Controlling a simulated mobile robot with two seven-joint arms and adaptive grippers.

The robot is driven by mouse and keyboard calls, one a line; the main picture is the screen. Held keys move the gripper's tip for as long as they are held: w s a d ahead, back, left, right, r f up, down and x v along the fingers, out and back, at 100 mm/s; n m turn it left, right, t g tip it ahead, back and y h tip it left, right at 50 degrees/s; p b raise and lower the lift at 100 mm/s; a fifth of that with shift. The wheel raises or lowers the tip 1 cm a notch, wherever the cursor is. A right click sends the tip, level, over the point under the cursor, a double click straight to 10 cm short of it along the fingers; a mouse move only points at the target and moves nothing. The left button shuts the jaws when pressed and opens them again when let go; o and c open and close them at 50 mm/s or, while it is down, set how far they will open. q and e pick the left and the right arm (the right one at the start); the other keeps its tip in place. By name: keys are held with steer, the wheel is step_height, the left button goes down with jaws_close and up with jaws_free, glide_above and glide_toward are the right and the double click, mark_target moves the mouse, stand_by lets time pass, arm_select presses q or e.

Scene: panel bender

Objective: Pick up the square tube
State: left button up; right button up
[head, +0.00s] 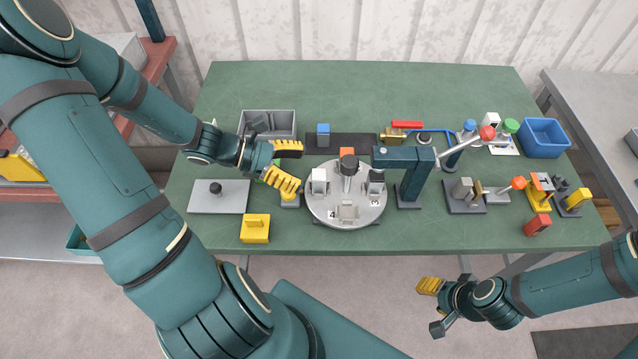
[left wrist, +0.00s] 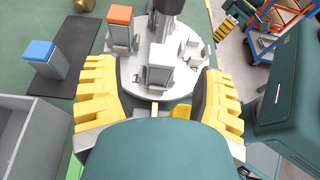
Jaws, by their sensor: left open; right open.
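I cannot tell for certain which piece is the square tube. Square grey posts are candidates: a blue-topped post (head: 323,135) on a dark mat, also in the left wrist view (left wrist: 45,60), and an orange-topped post (left wrist: 121,35) at the turntable's far edge. A pale square block (head: 319,184) sits on the round turntable (head: 335,213). My left gripper (head: 292,168) is open and empty at the turntable's left side; in the left wrist view the pale block shows beyond and between its fingers (left wrist: 158,88). My right gripper (head: 436,307) is open and empty, in front of the table.
A grey bin (head: 285,122) stands behind my left gripper. A flat grey plate (head: 232,197) and a yellow block (head: 255,230) lie to the left. A teal bender arm (head: 412,160) rises right of the turntable. Fixtures and a blue bin (head: 545,140) fill the right. The table's back is clear.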

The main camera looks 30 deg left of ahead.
mark_target(315, 174)
arm_select(q)
steer(key=b+x, duration=0.1)
steer(key=x, duration=0.3)
steer(key=shift+s+d+f, duration=0.1)
steer(key=shift+d+f, duration=0.05)
steer(key=shift+d, duration=0.15)
steer(key=shift+d+f+b, duration=0.1)
steer(key=shift+d+b, duration=0.2)
jaws_close()
